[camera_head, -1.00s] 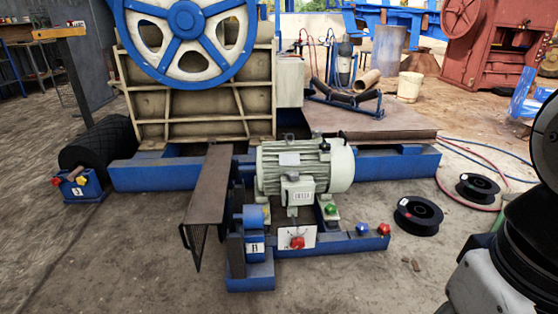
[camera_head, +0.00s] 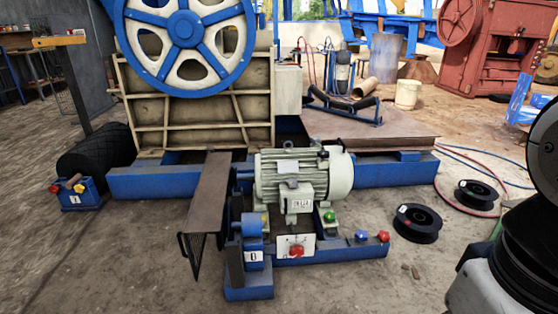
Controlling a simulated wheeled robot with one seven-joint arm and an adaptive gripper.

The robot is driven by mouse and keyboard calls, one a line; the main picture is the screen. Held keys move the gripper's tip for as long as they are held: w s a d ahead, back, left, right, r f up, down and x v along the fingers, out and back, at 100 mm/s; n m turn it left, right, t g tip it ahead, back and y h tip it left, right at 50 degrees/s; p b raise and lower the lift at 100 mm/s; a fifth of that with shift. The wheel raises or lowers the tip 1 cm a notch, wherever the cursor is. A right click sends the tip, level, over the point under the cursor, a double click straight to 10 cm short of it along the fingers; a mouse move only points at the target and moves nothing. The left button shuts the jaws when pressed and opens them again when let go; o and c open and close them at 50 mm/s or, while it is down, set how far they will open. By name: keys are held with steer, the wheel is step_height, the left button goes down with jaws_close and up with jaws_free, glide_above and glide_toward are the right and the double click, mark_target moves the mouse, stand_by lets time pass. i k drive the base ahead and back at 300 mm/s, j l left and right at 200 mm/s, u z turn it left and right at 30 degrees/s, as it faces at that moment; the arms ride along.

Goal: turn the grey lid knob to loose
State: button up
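I cannot make out a grey lid knob for certain at this size. The pale grey-green motor (camera_head: 300,174) sits on the blue base frame in the middle, with a small box (camera_head: 297,198) on its front. A red knob (camera_head: 296,251) sits on a white plate (camera_head: 308,242) below the motor. A blue block marked B (camera_head: 253,242) stands left of that plate. A green button (camera_head: 329,216), a blue knob (camera_head: 361,236) and a red knob (camera_head: 383,237) are along the frame to the right. My gripper is out of view; only part of my arm shows at the right edge.
The crusher's blue-and-cream flywheel (camera_head: 186,42) stands behind the motor. A brown guard (camera_head: 207,201) slopes down left of it. Black spools (camera_head: 417,222) and hoses lie on the floor at right. A box with knobs (camera_head: 77,192) stands at far left. The front floor is mostly clear.

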mark_target(291, 183)
steer(key=i+j+z, duration=0.1)
steer(key=i+j, duration=0.25)
steer(key=i+j+z, duration=0.15)
steer(key=i+j, duration=0.15)
steer(key=i+j+z, duration=0.1)
steer(key=i+j, duration=0.2)
steer(key=j, duration=0.15)
steer(key=i+j+z, duration=0.15)
steer(key=j, duration=0.25)
steer(key=i+j+z, duration=0.1)
steer(key=i+j, duration=0.25)
steer(key=j, duration=0.1)
